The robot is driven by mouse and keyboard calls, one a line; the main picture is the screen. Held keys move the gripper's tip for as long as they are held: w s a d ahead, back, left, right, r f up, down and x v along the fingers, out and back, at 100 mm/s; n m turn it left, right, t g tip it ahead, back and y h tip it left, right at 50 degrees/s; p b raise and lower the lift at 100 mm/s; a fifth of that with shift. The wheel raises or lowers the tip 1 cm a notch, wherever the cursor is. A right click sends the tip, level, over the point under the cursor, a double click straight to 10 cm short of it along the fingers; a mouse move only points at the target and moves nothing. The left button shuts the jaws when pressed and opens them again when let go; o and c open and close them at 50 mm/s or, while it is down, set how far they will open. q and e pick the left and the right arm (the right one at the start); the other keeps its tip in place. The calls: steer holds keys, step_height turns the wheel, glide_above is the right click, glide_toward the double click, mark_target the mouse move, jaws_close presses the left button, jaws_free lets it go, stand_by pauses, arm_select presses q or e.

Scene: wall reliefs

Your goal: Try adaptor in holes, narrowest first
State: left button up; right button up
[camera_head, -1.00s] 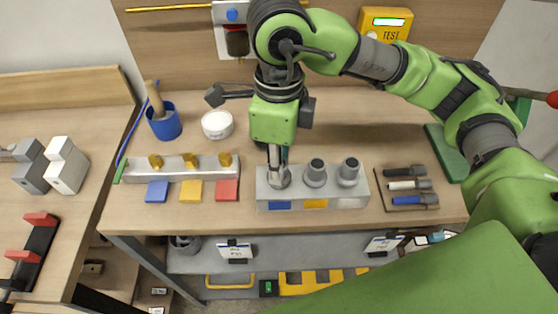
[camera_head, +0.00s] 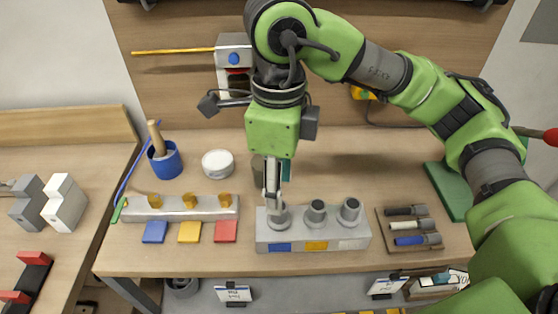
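A grey block (camera_head: 345,241) stands on the table with three round grey sockets on top. The left socket (camera_head: 279,219) is above a blue label, the middle socket (camera_head: 316,212) above a yellow one and the right socket (camera_head: 349,211) above a pale one. My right gripper (camera_head: 272,198) points down at the left socket and covers its opening. Its fingers look close together, but I cannot tell whether they hold anything. I cannot pick out the adaptor for certain. The middle and right sockets show dark openings. My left gripper is out of view.
A rail with yellow pegs (camera_head: 180,208) lies to the left, with coloured pads in front. Behind it stand a blue cup (camera_head: 166,163) and a white bowl (camera_head: 217,163). A tray (camera_head: 432,250) with black, white and blue-handled pieces lies to the right.

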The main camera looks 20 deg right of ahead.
step_height(320, 180, up, 6)
steer(key=shift+f, duration=0.1)
stand_by(0.9)
